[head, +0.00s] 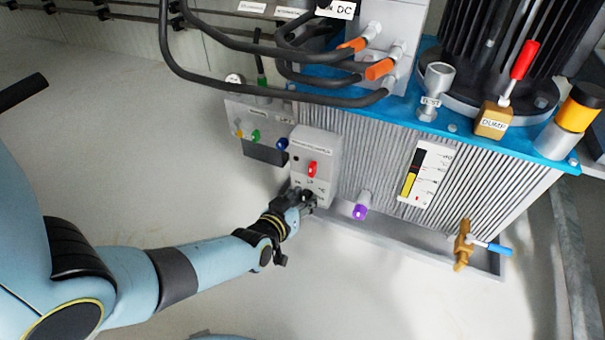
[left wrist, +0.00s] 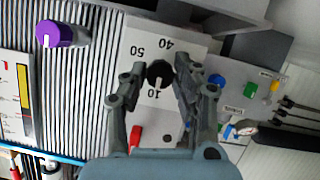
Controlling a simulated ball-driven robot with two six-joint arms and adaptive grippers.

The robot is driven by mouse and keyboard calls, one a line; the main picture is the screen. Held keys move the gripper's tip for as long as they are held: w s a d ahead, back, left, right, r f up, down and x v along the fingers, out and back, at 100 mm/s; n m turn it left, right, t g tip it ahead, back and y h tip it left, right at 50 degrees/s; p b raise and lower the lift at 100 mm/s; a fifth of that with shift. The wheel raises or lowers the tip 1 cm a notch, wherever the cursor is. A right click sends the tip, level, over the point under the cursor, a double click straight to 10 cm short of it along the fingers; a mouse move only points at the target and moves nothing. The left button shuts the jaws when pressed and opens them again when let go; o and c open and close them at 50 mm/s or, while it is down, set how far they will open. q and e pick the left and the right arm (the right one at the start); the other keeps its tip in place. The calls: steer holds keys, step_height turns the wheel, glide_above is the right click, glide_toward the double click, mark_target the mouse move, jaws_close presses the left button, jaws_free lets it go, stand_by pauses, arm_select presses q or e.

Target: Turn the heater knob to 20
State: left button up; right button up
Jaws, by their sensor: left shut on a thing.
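The heater knob (left wrist: 160,73) is a small round black knob on a light panel (left wrist: 143,45) with the numbers 10, 40 and 50 showing around it; other numbers are hidden by my fingers. Its white mark points down in the left wrist view, at or close to the 10. My left gripper (left wrist: 157,82) has a finger on each side of the knob and is shut on it. In the head view the left gripper (head: 303,197) is at the bottom of the light control box (head: 316,150), covering the knob. My right gripper is not in view.
A red switch (head: 312,169) is above the knob on the same box. A purple-capped knob (head: 360,211) sticks out to the right. A box with coloured buttons (head: 257,130) is at the left. A brass valve (head: 463,245) is lower right. Black cables (head: 270,92) hang above.

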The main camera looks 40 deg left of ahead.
arm_select(q)
jaws_close()
steer(key=n+t+h, duration=0.1)
steer(key=n, duration=0.1)
steer(key=n+h, duration=0.1)
steer(key=n, duration=0.2)
steer(key=n+t+h, duration=0.1)
steer(key=n+h, duration=0.1)
steer(key=n, duration=0.1)
steer(key=shift+a+f+t, duration=0.2)
steer(key=shift+t, duration=0.1)
steer(key=shift+s+n+h, duration=0.1)
steer(key=shift+n+h, duration=0.2)
steer(key=shift+n, duration=0.1)
stand_by(0.4)
steer(key=o, duration=0.9)
jaws_free()
steer(key=shift+o, duration=0.2)
steer(key=shift+s, duration=0.1)
